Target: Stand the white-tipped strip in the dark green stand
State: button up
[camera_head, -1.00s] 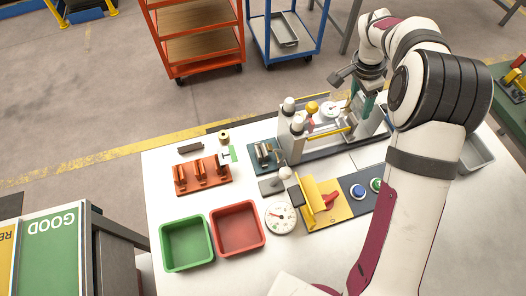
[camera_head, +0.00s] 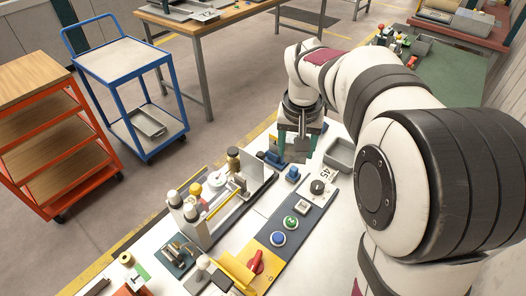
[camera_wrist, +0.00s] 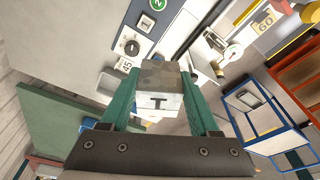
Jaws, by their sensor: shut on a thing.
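My gripper (camera_head: 299,148) hangs over the far side of the bench, past the control panel. In the wrist view, the green fingers of my gripper (camera_wrist: 160,75) are shut on a pale grey piece (camera_wrist: 160,103) with a black T on its white face. Its length is hidden, and I cannot tell whether it is the white-tipped strip. A dark teal fixture with metal rollers (camera_head: 177,252) sits at the near left of the bender. I cannot tell whether it is the dark green stand, and nothing else is clearly that stand.
The bender (camera_head: 215,210) stands left of the control panel (camera_head: 285,235), which has buttons and a dial. Blue pieces (camera_head: 273,158) lie near my gripper, with a grey tray (camera_head: 340,155) to the right. A blue cart (camera_head: 125,75) stands beyond the bench.

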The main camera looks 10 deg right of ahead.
jog(key=s+d+r+n, duration=0.3)
jog(key=s+d+r, duration=0.1)
jog(key=s, duration=0.3)
jog(key=w+a+f+n+y, duration=0.1)
jog(key=w+a, duration=0.2)
jog(key=a, duration=0.5)
jog(key=w+a+f, duration=0.1)
jog(key=w+a, duration=0.3)
jog(key=a, duration=0.3)
jog(key=s+a+f+n, duration=0.1)
jog(key=s+a+f, duration=0.1)
jog(key=a, duration=1.6)
jog(key=m+h, duration=0.2)
jog(key=m, duration=0.9)
send_over(172, 251)
notch_tip(172, 251, down, 13)
jog(key=shift+s+f+g, duration=0.15)
jog(key=shift+f+g, duration=0.15)
jog(key=shift+f, duration=0.2)
jog(key=shift+a+f, duration=0.1)
jog(key=shift+f, duration=2.15)
jog(key=shift+s+a+x, duration=0.1)
jog(key=shift+x, duration=0.65)
jog(key=shift+s+a+x, duration=0.1)
jog(key=shift+a+x, duration=0.05)
jog(key=shift+x, duration=0.6)
